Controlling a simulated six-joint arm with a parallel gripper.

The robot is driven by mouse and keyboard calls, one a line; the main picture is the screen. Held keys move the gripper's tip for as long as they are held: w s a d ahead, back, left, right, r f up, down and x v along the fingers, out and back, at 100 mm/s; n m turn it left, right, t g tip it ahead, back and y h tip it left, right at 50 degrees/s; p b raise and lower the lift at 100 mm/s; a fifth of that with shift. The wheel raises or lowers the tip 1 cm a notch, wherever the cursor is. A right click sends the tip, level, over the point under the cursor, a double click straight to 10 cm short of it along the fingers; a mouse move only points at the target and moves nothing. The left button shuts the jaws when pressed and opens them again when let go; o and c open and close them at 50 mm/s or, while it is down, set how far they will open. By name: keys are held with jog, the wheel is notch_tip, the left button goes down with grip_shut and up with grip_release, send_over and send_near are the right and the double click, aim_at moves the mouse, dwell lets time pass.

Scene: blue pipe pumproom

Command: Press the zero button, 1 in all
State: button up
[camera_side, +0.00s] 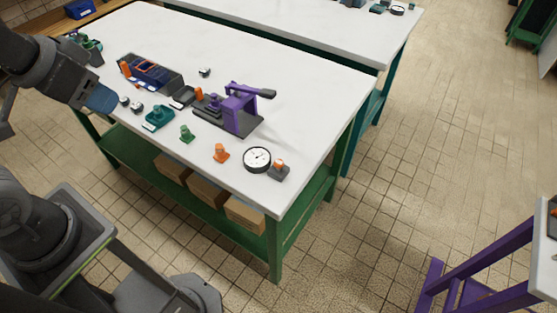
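A small grey block with an orange top (279,169) sits at the front right corner of the white bench. It is right beside a round white dial gauge (257,159) with a black rim. I cannot read any label, so I cannot tell for certain whether the orange top is the zero button. My gripper (130,104) is at the left end of the bench, below my blue wrist part, far from the gauge. Its fingers are small and dark here, and whether they are open is unclear.
A purple press (237,108) on a dark base stands mid-bench. A dark blue tray (150,72), a teal piece (158,117), a green piece (187,134) and an orange piece (221,153) stand around it. The right rear of the bench top is bare.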

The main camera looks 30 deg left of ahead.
grip_shut()
dwell(1.4)
